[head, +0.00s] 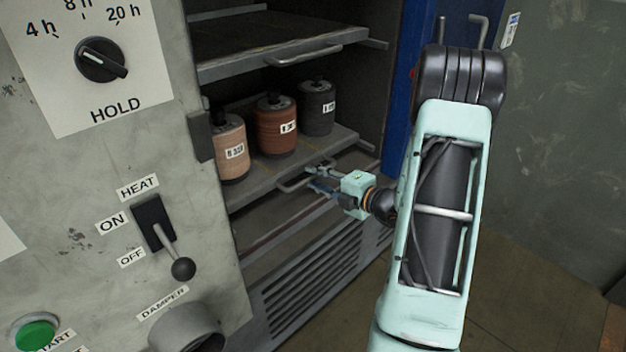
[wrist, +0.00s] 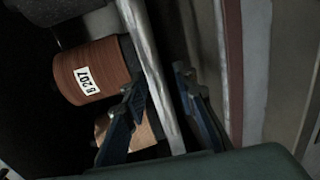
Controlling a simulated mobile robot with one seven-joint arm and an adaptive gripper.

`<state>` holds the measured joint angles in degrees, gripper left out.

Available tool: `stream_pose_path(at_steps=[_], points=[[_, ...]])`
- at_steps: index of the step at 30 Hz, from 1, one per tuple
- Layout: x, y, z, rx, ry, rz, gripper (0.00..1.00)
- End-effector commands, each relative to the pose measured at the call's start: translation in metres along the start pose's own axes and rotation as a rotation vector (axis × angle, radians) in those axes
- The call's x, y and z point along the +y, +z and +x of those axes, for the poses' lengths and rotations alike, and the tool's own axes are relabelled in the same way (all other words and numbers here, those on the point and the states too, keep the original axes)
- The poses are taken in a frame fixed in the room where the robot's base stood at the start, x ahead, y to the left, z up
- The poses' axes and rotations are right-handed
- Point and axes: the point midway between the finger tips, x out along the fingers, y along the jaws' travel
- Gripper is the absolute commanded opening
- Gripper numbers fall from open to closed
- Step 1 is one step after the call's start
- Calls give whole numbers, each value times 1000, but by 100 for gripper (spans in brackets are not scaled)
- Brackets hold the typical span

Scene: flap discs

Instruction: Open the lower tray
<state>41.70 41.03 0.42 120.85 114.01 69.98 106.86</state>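The lower tray (head: 262,183) is a grey shelf inside the oven, bearing stacks of flap discs in tan, reddish brown (head: 276,128) and dark grey. A bar handle (head: 290,187) is on its front edge. My gripper (head: 316,179) is at the right part of this handle. In the wrist view my gripper (wrist: 158,82) has its two blue fingers apart, with a pale bar or tray edge (wrist: 152,60) running between them. I cannot tell whether the fingers touch it. The brown stack (wrist: 92,70), labelled, shows beside the left finger, which partly hides a tan stack (wrist: 142,133).
An upper tray (head: 225,65) with its own handle (head: 303,57) is above. The control panel (head: 110,190) with a dial, lever and green button stands at the left. A blue door edge (head: 404,85) is right of the opening. A vented panel (head: 315,280) is below.

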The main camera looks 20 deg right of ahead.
Motion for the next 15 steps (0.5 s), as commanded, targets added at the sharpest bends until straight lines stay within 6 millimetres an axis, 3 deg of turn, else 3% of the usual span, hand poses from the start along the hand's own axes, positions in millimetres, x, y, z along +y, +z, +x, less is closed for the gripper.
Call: stream_pose_path(at_steps=[4, 13, 15], points=[[0, -1, 12, 1, 0, -1, 26], [0, 0, 14, 0, 0, -1, 26], [0, 0, 14, 0, 0, -1, 19]])
